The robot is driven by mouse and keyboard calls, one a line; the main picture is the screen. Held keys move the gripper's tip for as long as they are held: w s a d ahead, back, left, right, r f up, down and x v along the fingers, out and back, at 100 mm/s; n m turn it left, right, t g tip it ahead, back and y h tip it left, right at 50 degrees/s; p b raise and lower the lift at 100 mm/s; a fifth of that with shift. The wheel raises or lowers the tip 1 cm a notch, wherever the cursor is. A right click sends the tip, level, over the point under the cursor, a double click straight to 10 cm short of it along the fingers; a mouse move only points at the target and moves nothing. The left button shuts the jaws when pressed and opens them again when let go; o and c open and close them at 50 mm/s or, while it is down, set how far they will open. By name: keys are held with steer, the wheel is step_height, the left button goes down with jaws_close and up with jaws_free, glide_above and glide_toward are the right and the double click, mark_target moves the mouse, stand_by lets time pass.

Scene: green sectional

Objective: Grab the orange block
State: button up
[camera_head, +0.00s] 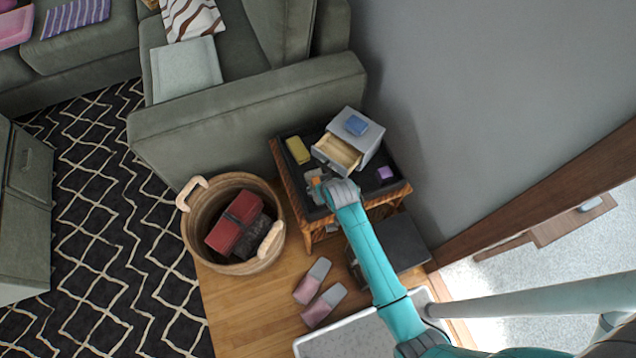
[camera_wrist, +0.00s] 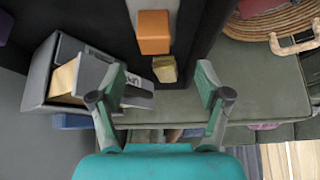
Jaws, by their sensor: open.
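The orange block (camera_wrist: 153,32) lies on the dark tray top of the side table, close to the tray's raised edge, in the wrist view. In the head view only a small part of the orange block (camera_head: 316,182) shows beside my gripper (camera_head: 318,190). In the wrist view my gripper (camera_wrist: 161,80) is open, with nothing between its fingers. The orange block appears beyond the fingertips, apart from them. The height between fingers and block is hard to tell.
A grey box with an open drawer (camera_head: 337,154) stands on the tray, a blue block (camera_head: 356,125) on top. A yellow block (camera_head: 298,150) and a purple block (camera_head: 386,173) lie on the tray (camera_head: 399,187). A wicker basket (camera_head: 190,235) stands left of the table.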

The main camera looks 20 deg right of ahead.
steer(key=x, duration=0.4)
steer(key=shift+w+f, duration=0.15)
steer(key=shift+f, duration=0.1)
steer(key=shift+d+x, duration=0.25)
steer(key=shift+x, duration=1.05)
steer(key=shift+d+x, duration=0.2)
steer(key=shift+x, duration=1.15)
steer(key=shift+c, duration=0.2)
steer(key=c, duration=1.2)
